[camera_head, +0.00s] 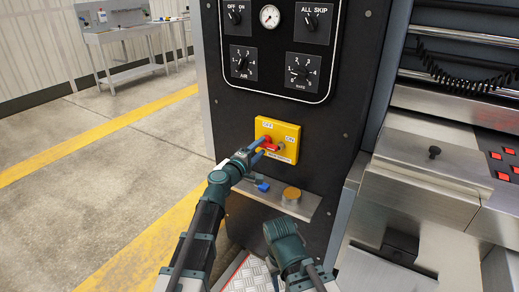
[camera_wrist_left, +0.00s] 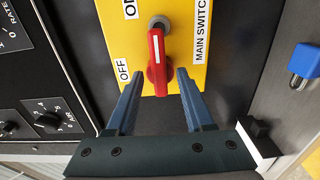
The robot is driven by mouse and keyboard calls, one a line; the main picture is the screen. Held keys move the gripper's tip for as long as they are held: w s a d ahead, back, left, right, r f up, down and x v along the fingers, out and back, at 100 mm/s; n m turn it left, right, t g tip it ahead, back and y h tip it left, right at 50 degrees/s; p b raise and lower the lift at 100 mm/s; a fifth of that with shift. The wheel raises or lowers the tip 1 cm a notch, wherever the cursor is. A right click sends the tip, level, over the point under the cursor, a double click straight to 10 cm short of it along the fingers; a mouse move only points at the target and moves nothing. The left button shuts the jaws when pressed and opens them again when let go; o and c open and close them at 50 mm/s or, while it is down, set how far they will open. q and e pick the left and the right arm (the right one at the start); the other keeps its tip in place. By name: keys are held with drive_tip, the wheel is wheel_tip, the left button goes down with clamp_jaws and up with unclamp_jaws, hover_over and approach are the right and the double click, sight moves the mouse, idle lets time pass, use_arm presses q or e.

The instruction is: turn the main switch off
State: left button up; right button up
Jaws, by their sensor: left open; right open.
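The main switch is a yellow plate (camera_head: 290,128) low on the black panel, with OFF, ON and MAIN SWITCH labels. My left gripper (camera_head: 258,152) is at the plate's left edge. In the left wrist view its open blue fingers (camera_wrist_left: 160,76) stand on either side of the handle's lower end, with a gap on both sides. My right gripper (camera_head: 278,240) is low in front of the panel; its fingers are hardly visible.
Rotary knobs and a gauge (camera_head: 270,16) sit higher on the panel. A metal machine housing (camera_head: 420,185) stands to the right. The floor at left is clear.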

use_arm(q)
clamp_jaws()
idle(0.5)
drive_tip(key=n, duration=0.4)
drive_tip(key=shift+r+n, duration=0.1)
drive_tip(key=shift+n, duration=0.2)
drive_tip(key=n, duration=0.4)
drive_tip(key=shift+n, duration=0.3)
drive_tip(key=shift+a+r+n, duration=0.1)
drive_tip(key=shift+n, duration=2.05)
drive_tip(key=shift+a+n, duration=0.1)
drive_tip(key=shift+n, duration=2.05)
